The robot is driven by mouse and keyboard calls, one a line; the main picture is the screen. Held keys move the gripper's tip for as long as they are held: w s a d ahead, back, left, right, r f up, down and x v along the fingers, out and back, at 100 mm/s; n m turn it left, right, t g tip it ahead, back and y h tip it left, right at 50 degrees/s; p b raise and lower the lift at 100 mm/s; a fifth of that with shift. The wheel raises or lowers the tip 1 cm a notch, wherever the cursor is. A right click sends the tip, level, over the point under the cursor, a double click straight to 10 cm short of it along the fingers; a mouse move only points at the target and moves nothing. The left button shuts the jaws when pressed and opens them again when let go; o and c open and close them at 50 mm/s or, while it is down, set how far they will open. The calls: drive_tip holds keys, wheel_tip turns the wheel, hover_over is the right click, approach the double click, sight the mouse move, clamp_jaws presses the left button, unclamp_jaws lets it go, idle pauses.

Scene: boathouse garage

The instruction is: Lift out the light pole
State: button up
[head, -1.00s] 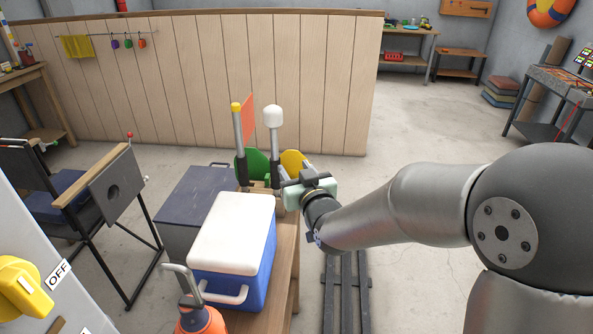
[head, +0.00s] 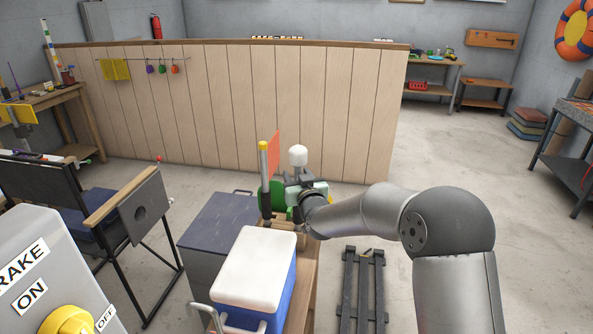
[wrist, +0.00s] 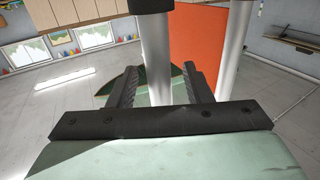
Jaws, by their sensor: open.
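The light pole (head: 298,157), topped by a white globe, stands upright in the head view, its lower part hidden by my gripper (head: 297,184). To its left stands another pole (head: 264,165) with a yellow cap and an orange flag (head: 274,152). In the wrist view my gripper (wrist: 160,78) is open, with a silver pole (wrist: 156,55) between its two fingers. That pole appears to be the light pole; contact cannot be told. A second silver pole (wrist: 233,50) shows to the right, outside the fingers, with an orange panel (wrist: 201,45) between the poles.
A blue cooler with a white lid (head: 256,257) stands on a wooden bench just nearer than the poles. A dark grey box (head: 219,222) is to the left. A green disc (head: 271,193) stands by the poles.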

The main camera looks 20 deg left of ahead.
sight(298, 154)
drive_tip(key=shift+w+a, duration=0.4)
drive_tip(key=shift+w, duration=0.1)
clamp_jaws()
drive_tip(key=shift+r, duration=4.55)
